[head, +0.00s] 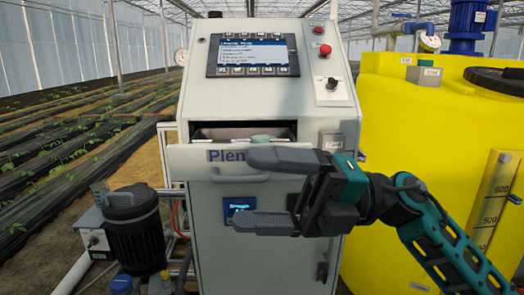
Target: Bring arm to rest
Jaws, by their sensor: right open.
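My right gripper (272,188) is open and empty, in front of the grey control cabinet (235,258). Its arm comes in from the lower right. Its upper finger overlaps the front of a drawer (195,158), which is pulled open below the sloped screen panel. Its lower finger is in front of the cabinet door, next to a small blue display (238,205). I cannot tell if the fingers touch the cabinet. Part of the drawer's inside shows, with a greenish thing (262,139) in it, partly hidden. My left gripper is not in view.
A large yellow tank (390,130) stands close on the right, behind my right arm. A black pump motor (135,230) with pipes stands at lower left. The drawer handle (240,176) sticks out at the front. A red button (325,50) is on the upper panel.

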